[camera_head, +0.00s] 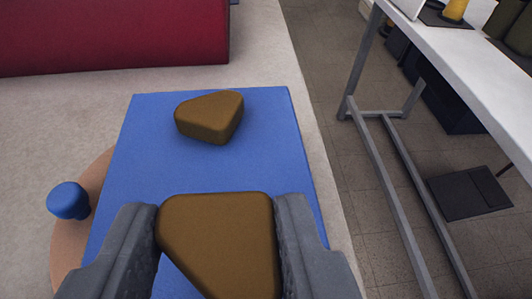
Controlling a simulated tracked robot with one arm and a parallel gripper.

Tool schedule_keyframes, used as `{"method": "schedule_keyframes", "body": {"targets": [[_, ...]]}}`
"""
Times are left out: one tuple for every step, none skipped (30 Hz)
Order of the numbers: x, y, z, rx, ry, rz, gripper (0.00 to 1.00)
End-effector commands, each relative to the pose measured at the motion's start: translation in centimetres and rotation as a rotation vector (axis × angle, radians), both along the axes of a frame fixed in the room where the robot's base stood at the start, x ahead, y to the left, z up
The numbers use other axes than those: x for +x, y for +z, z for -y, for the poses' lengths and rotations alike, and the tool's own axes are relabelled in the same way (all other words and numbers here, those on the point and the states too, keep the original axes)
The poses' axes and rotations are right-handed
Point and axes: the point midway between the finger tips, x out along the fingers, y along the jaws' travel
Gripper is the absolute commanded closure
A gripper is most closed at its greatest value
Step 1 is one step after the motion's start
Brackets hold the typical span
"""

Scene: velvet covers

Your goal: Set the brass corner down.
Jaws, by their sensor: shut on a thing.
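My gripper (219,240) is at the bottom of the view, its two grey fingers shut on a brown-gold brass corner (222,235), a rounded wedge shape. The held corner is over the near part of a flat blue panel (140,160); I cannot tell how high it is above it. A second, similar brass corner (209,117) lies on the far part of the blue panel, apart from the held one.
A blue knob-like piece (69,200) is at the left, by a round tan disc (66,245). A dark red block (115,35) stands behind. The pale surface's right edge drops to a tiled floor. A white table (470,60) with metal legs is at the right.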

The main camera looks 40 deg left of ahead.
Motion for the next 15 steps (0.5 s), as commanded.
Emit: {"method": "schedule_keyframes", "body": {"targets": [[0.6, 0.0, -0.4, 0.001, 0.001, 0.002, 0.86], [0.9, 0.0, -0.6, 0.002, 0.001, 0.002, 0.86], [1.2, 0.0, -0.8, 0.003, 0.002, 0.003, 0.86], [1.4, 0.0, -0.9, 0.004, 0.002, 0.002, 0.86], [1.5, -0.1, -1.0, 0.003, 0.002, 0.001, 0.86], [1.6, -0.1, -1.1, 0.003, 0.002, 0.001, 0.86], [1.7, -0.1, -1.1, 0.002, 0.002, 0.001, 0.86], [1.8, -0.1, -1.2, 0.001, 0.002, 0.001, 0.86], [1.9, -0.2, -1.2, 0.001, 0.002, 0.001, 0.86], [2.0, -0.2, -1.3, 0.001, 0.002, 0.001, 0.86], [2.1, -0.2, -1.4, 0.001, 0.002, 0.001, 0.86], [2.3, -0.4, -1.5, 0.001, 0.002, 0.001, 0.86], [2.3, -1.0, -1.4, -0.001, 0.001, -0.001, 0.86], [2.3, -1.6, -1.4, -0.001, 0.0, -0.002, 0.86], [2.3, -2.2, -1.4, -0.002, 0.0, -0.002, 0.86]]}}
